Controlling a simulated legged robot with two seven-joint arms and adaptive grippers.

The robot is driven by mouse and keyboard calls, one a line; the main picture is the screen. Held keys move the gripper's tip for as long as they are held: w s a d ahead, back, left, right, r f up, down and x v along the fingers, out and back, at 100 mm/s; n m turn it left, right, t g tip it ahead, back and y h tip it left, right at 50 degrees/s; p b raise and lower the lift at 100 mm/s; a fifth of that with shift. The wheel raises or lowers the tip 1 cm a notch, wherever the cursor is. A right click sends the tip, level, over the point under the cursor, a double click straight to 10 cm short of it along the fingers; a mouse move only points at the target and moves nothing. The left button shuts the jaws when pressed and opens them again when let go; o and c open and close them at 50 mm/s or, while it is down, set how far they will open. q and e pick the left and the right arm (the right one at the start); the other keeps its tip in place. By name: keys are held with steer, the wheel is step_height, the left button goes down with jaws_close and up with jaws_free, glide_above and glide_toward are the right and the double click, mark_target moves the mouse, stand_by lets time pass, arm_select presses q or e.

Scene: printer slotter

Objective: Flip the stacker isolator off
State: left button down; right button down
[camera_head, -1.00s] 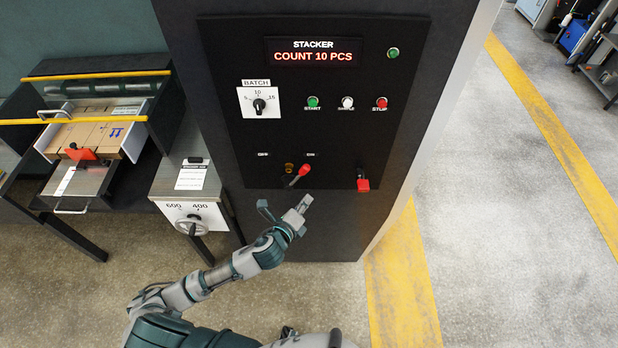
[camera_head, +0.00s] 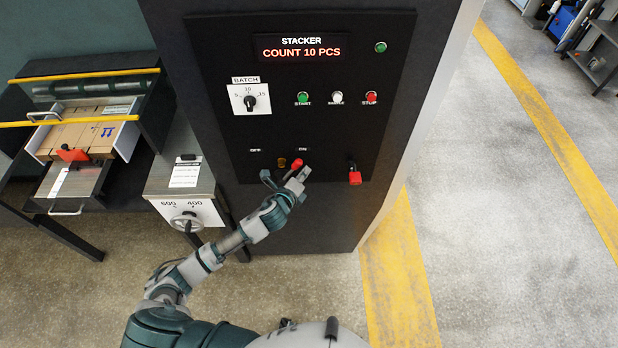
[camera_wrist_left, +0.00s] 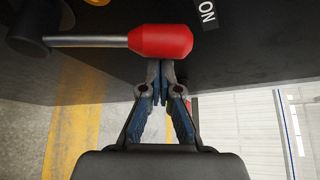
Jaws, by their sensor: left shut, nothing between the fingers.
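The stacker isolator is a lever with a red knob (camera_head: 297,163) low on the black panel (camera_head: 225,125). It leans right, toward the ON label; the OFF label is to its left. In the left wrist view the red knob (camera_wrist_left: 160,40) sits on a metal rod that runs left to a dark pivot. My left gripper (camera_head: 303,173) is shut and empty, just below and right of the knob in the head view. In the wrist view its fingertips (camera_wrist_left: 160,66) are together right at the knob's edge; I cannot tell whether they touch it. My right gripper is not in view.
An amber round part (camera_head: 282,162) is beside the lever. A second red handle (camera_head: 355,178) hangs to the right. Start, sample and stop buttons and a batch dial (camera_head: 250,101) are above. A metal cabinet with a dial (camera_head: 187,222) stands left.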

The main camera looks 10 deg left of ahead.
mark_target(297, 168)
arm_select(q)
steer(key=shift+a+r, duration=0.1)
steer(key=shift+a, duration=0.45)
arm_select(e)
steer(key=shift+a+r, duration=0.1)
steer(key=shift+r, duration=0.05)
arm_select(q)
steer(key=shift+s+r, duration=0.1)
